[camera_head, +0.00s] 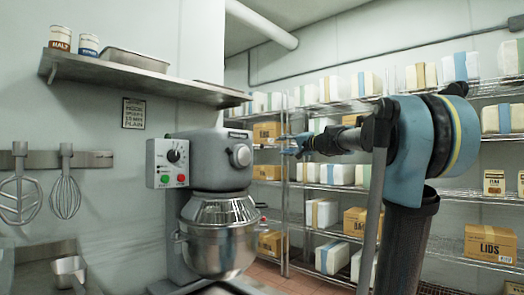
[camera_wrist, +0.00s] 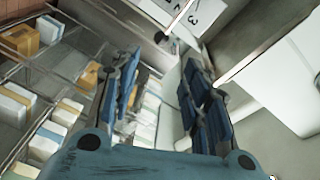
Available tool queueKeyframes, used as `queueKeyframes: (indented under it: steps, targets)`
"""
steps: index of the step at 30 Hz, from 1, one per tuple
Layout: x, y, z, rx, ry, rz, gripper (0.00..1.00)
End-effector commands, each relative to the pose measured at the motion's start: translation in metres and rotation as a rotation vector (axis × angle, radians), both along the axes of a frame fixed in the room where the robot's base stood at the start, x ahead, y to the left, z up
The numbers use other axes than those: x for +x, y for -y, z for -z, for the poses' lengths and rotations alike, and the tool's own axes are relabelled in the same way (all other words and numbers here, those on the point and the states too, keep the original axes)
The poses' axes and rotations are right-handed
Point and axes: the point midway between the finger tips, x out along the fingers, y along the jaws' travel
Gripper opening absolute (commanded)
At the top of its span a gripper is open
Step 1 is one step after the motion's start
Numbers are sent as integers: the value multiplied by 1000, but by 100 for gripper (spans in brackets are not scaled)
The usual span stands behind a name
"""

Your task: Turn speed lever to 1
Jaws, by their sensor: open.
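A grey stand mixer (camera_head: 222,160) with a steel bowl stands left of my gripper (camera_head: 290,146) in the head view. In the wrist view a white plate with numerals, 2 and 3 readable (camera_wrist: 197,13), shows at the top, on the mixer's side. A thin pale rod with a small dark end (camera_wrist: 160,37), apparently the speed lever, lies by this plate; its exact setting cannot be told. My gripper also shows in the wrist view (camera_wrist: 160,58), its two blue fingers apart with nothing held between them. The dark end lies just beyond the fingertips; contact is not visible.
A control box (camera_head: 167,163) with a dial and buttons is on the mixer's left. Wire shelves (camera_head: 470,155) with boxes and white packages fill the right and back. A wall shelf (camera_head: 140,72) hangs above left. Open space lies between the mixer and the shelves.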

Motion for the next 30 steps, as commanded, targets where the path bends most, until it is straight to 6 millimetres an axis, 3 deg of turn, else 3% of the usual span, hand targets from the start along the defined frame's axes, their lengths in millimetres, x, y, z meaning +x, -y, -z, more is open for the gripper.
queueKeyframes:
  steps: [18,30]
  targets:
    - [75,-72,1,-2,-1,-3,43]
    - [111,-105,1,-3,-1,-1,43]
